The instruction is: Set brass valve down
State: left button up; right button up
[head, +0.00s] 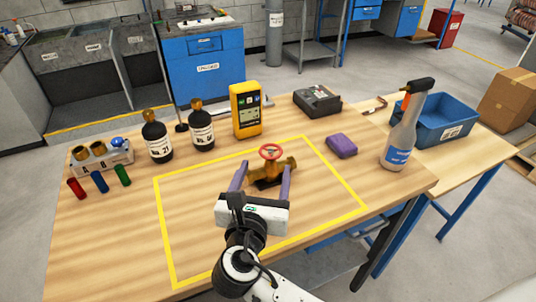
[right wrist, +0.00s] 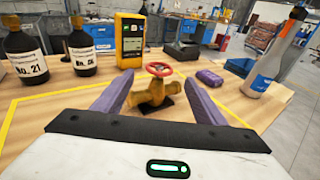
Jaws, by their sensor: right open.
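The brass valve (head: 268,170) with a red handwheel stands upright on the table inside the yellow taped rectangle. A dark patch shows under it, perhaps a base or shadow. It also shows in the right wrist view (right wrist: 153,95), between the purple fingers. My right gripper (head: 262,172) is open, with one finger to each side of the valve. My left gripper is in neither view.
Two dark bottles (head: 157,138), a yellow meter (head: 246,110) and a rack (head: 101,158) stand behind and left of the tape. A purple block (head: 341,145) and a spray bottle (head: 402,130) are right. A blue bin (head: 447,120) sits beyond. The taped area's left part is clear.

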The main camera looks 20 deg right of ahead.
jog(key=shift+v, duration=1.25)
